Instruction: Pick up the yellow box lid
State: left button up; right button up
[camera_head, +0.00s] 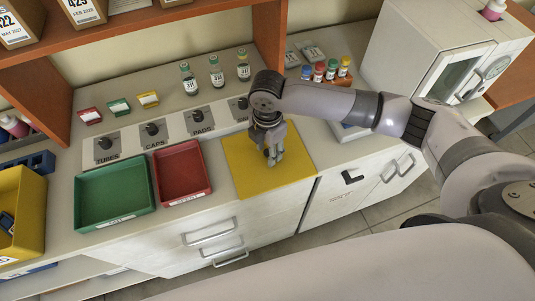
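A small flat yellow piece with a pale label (148,99), which looks like the yellow box lid, lies on the back left of the counter, to the right of a similar green piece (119,106) and red piece (90,115). My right gripper (273,161) points down over the yellow mat (245,178), well to the right of the yellow piece. Its fingers look close together, but the viewing angle hides the gap between them. Nothing is clearly seen in its grasp. My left gripper is not in view.
A green tray (80,208) and a red tray (206,184) stand left of the mat. A panel with knobs (120,137) runs behind them. Vials (216,76) stand behind the panel. A yellow bin (34,190) is at the far left; a white incubator (405,42) is at the right.

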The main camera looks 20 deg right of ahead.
grip_shut()
jog(key=shift+r, duration=0.1)
dwell(0.5)
